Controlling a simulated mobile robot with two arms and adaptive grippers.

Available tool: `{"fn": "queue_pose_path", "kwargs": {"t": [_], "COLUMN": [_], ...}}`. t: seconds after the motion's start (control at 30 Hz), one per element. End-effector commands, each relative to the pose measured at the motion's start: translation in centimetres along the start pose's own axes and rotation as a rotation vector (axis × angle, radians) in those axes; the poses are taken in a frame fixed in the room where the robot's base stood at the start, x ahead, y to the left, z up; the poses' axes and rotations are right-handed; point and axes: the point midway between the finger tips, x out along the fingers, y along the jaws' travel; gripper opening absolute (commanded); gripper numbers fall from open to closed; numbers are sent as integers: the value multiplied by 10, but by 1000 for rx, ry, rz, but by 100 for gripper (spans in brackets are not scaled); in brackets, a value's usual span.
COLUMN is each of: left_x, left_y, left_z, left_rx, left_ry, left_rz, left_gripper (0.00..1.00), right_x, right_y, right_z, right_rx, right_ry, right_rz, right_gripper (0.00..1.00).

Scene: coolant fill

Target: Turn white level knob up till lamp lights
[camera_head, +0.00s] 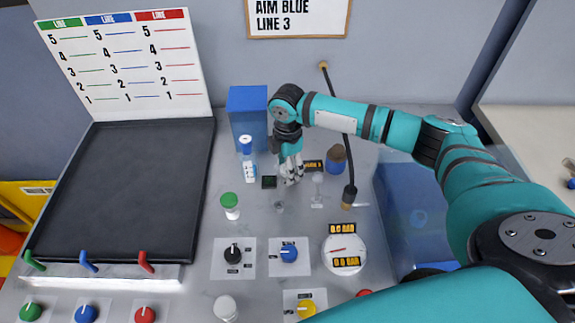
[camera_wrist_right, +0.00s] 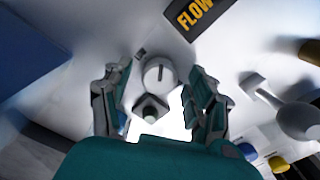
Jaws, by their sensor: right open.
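A white round knob with a marker line (camera_wrist_right: 158,73) shows in the right wrist view, between my right gripper's fingers. My right gripper (camera_wrist_right: 158,105) is open, with one finger on each side of the knob; I cannot tell whether they touch it. In the head view my right gripper (camera_head: 291,176) points down over the panel and hides the knob. A small dark square (camera_head: 269,182) lies just left of the gripper; I cannot tell whether it is the lamp. No lit lamp is clear. My left gripper is not in view.
A grey fitting with a square base (camera_wrist_right: 151,108) sits just below the knob in the wrist view. A white T-shaped handle (camera_head: 317,190) stands right of the gripper. A blue box (camera_head: 247,112), a blue-capped tube (camera_head: 246,158) and a green-capped bottle (camera_head: 230,206) stand to the left.

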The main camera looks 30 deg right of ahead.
Motion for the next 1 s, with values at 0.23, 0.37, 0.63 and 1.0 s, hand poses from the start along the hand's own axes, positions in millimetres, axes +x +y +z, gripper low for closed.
{"fn": "queue_pose_path", "kwargs": {"t": [0.23,0.37,0.63,1.0], "left_x": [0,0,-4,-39], "left_y": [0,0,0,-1], "left_z": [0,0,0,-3], "left_rx": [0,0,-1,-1], "left_ry": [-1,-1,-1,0], "left_rz": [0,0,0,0], "left_gripper": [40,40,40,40], "right_x": [0,0,-2,-6], "right_y": [0,0,0,-1], "right_z": [0,0,0,0], "right_rx": [0,0,15,210], "right_ry": [0,0,0,0], "right_rz": [0,0,-1,-5], "right_gripper": [30,13,4,4]}}
